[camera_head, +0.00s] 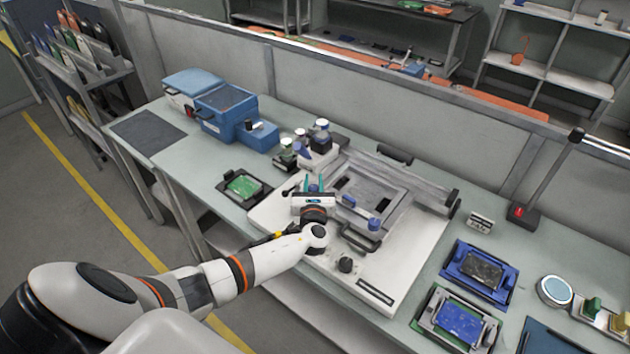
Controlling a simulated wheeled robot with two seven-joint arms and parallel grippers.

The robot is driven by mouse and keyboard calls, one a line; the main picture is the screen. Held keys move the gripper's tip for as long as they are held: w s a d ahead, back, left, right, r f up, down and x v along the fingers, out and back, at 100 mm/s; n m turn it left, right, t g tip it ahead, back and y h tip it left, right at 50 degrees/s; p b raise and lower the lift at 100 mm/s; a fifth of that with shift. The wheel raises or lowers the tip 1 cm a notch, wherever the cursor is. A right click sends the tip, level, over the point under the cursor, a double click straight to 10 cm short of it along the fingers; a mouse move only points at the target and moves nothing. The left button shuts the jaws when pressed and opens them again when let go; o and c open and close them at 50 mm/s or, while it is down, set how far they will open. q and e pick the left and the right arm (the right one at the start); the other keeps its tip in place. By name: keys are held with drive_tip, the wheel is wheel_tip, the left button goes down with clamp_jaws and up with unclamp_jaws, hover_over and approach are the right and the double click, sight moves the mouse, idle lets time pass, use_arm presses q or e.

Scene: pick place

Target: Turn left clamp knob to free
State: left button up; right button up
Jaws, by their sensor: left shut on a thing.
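A stencil-printer-like fixture with a white base (415,262) and a grey metal frame (405,203) stands in the middle of the bench. My left gripper (314,186) is at the left side of the frame, its fingers pointing away from me. It is shut on the left clamp knob, which is mostly hidden by the gripper and wrist. Blue knobs (374,223) show on the bar to the right of the gripper. My right gripper is not in view.
A green board in a black tray (243,186) lies left of the fixture. Blue boxes (224,109) and several bottles (287,151) stand behind. Board holders (478,273) and a lamp (524,214) are at the right. A low partition runs along the back.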

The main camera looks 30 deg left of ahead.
use_arm(q)
drive_tip(key=shift+n+g+y, duration=0.5)
drive_tip(key=shift+n+y, duration=0.1)
drive_tip(key=shift+y, duration=0.2)
drive_tip(key=shift+s+a, duration=0.1)
drive_tip(key=o, duration=1)
drive_tip(key=b+v, duration=0.1)
drive_tip(key=v, duration=1.1)
drive_tip(key=shift+d+r, duration=0.1)
drive_tip(key=shift+d, duration=0.1)
drive_tip(key=shift+w, duration=0.2)
